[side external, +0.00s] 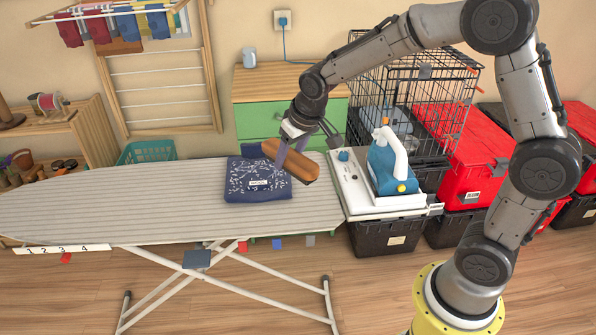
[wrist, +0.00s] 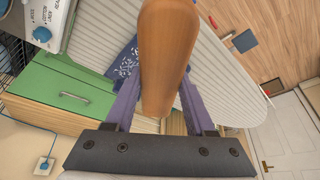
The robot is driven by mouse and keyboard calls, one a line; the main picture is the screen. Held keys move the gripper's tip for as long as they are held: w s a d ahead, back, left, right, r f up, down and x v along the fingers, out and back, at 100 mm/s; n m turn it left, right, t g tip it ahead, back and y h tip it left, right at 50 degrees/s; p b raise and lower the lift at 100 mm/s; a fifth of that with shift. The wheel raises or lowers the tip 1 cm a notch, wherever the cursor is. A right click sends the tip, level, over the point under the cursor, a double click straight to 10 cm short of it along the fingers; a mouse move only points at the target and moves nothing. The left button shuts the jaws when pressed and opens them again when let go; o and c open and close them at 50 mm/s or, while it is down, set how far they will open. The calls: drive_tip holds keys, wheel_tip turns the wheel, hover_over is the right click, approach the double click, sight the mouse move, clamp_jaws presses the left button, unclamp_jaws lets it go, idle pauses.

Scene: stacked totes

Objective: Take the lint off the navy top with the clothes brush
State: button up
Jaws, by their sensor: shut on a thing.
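The navy top (side external: 240,190) lies folded on the ironing board, with many pale specks of lint and a small white label on it. The clothes brush (side external: 313,166) has a brown wooden back. My gripper (side external: 291,158) is shut on the brush and holds it over the right part of the top; I cannot tell whether it touches. In the wrist view the brush (wrist: 168,55) sits between the purple fingers of my gripper (wrist: 165,100) and hides most of the top (wrist: 122,62). The bristles are not visible.
The striped ironing board (side external: 110,205) is clear left of the top. A blue and white iron (side external: 388,165) stands on the station at its right end. Behind are a green drawer chest (side external: 255,120) and a wire cage (side external: 420,85); red-lidded totes (side external: 470,160) stand at right.

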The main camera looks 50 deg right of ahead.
drive_tip(key=w+d+m+g+h, duration=0.1)
drive_tip(key=w+d+m, duration=0.25)
drive_tip(key=w, duration=0.25)
drive_tip(key=w+d+m+h, duration=0.1)
drive_tip(key=w+d+m, duration=0.1)
drive_tip(key=w+m, duration=0.3)
drive_tip(key=shift+n, duration=0.65)
drive_tip(key=shift+w+d+f, duration=0.1)
drive_tip(key=shift+w+f, duration=1)
drive_tip(key=shift+f, duration=0.3)
drive_tip(key=shift+w+d+f, duration=0.1)
drive_tip(key=shift+w+f, duration=1.05)
drive_tip(key=shift+f, duration=0.3)
drive_tip(key=shift+w+d+f, duration=0.1)
drive_tip(key=shift+w+f, duration=1)
drive_tip(key=shift+f, duration=0.3)
drive_tip(key=w+a, duration=0.1)
drive_tip(key=a, duration=0.1)
drive_tip(key=w+a, duration=0.1)
drive_tip(key=a, duration=0.2)
drive_tip(key=w+a, duration=0.2)
drive_tip(key=shift+a+f, duration=0.2)
drive_tip(key=shift+f, duration=0.2)
drive_tip(key=shift+a+f, duration=0.15)
drive_tip(key=shift+f, duration=1.85)
